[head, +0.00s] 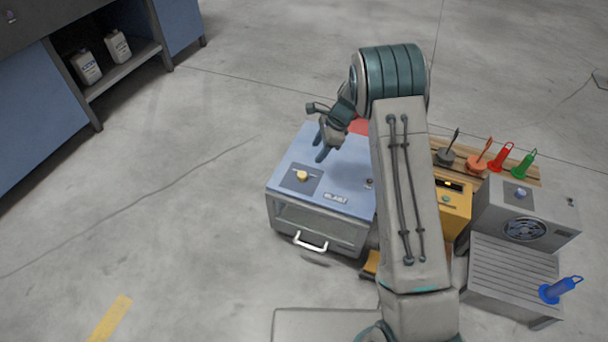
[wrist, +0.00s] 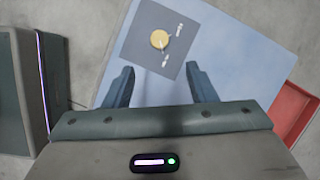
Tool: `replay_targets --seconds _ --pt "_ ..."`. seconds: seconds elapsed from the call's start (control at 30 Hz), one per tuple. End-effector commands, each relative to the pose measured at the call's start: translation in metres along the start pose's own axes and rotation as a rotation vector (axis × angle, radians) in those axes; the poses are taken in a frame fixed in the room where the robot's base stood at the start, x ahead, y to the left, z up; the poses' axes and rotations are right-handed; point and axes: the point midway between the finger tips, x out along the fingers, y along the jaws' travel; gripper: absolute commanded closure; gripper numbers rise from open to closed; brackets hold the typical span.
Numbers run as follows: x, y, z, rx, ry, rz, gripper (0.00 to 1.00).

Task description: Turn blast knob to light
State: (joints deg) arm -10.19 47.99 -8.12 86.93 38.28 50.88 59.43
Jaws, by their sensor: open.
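The blast knob (head: 302,175) is a round yellow knob on a dark grey square plate, on top of a blue box (head: 335,165). In the wrist view the knob (wrist: 160,40) shows near the top, with a thin pale pointer line on it. Two small white labels sit to its right and lower right on the plate (wrist: 142,42); I cannot read them. My gripper (head: 325,146) is above the box, behind and to the right of the knob. In the wrist view its two fingers (wrist: 160,86) are spread, with nothing between them, apart from the knob.
The box has a white front handle (head: 311,242) and a small label (head: 335,198). To the right are a yellow unit (head: 453,210), a grey fan unit (head: 528,215) and several coloured tools on a wooden rack. A blue cabinet (head: 35,110) is at the left. Floor between is clear.

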Motion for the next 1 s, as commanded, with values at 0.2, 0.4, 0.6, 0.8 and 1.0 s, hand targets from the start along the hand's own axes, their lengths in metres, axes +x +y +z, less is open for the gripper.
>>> replay_targets --seconds 0.2,0.4,0.6,0.8,1.0 --pt "0.053 0.001 -0.001 -0.003 0.000 0.004 0.49" --pt "0.091 0.001 -0.001 -0.004 0.000 0.002 0.49" --pt "0.113 0.001 0.000 -0.003 0.000 0.001 0.49" --pt "0.118 0.000 0.000 -0.003 0.000 -0.001 0.49" --pt "0.118 0.001 0.000 -0.003 0.000 0.000 0.49"
